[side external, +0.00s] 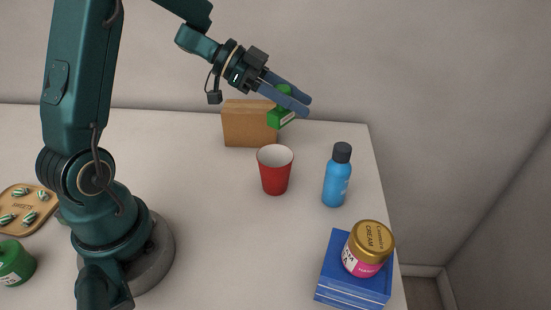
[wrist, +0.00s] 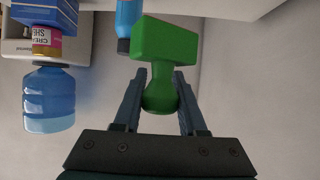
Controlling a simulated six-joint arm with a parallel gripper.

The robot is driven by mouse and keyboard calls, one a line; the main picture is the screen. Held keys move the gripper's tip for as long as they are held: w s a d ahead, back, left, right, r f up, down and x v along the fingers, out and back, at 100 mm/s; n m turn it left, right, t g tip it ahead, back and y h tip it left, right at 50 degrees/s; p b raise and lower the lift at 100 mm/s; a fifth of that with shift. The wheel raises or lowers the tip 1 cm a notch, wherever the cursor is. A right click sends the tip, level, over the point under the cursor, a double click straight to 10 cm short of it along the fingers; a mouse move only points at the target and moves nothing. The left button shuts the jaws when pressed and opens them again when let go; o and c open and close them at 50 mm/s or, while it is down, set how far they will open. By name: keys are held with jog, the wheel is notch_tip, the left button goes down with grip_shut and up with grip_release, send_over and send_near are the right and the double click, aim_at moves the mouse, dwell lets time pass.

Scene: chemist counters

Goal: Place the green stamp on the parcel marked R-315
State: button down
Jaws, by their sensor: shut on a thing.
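My gripper (side external: 305,106) is shut on the green stamp (side external: 283,117) and holds it up near the back of the counter. In the wrist view the stamp's round handle sits between the two fingers (wrist: 160,80), and its green block (wrist: 165,42) points away from my wrist. A brown cardboard box (side external: 245,124) stands upright at the back, and in the side view the stamp overlaps its right edge. I cannot tell whether they touch. No R-315 marking is readable on the box, so I cannot tell if it is that parcel.
A red cup (side external: 275,172) stands in front of the box. A blue bottle (side external: 337,177) is right of it. A gold-lidded cream jar (side external: 368,249) sits on a blue box (side external: 343,289). A wooden sweets tray (side external: 40,203) and green item (side external: 14,264) are far left. A large blue bottle (wrist: 50,97) shows in the wrist view.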

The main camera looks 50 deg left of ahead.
jog(key=w+a+r+n+t+y, duration=0.3)
jog(key=a+n, duration=0.1)
jog(key=a, duration=0.4)
jog(key=n+y, duration=0.2)
jog(key=y, duration=0.1)
send_over(261, 104)
jog(key=shift+f+t, duration=0.3)
jog(key=shift+f, duration=2.6)
jog(key=shift+c, duration=2.3)
grip_release()
jog(key=shift+f, duration=0.15)
jog(key=shift+h, duration=0.3)
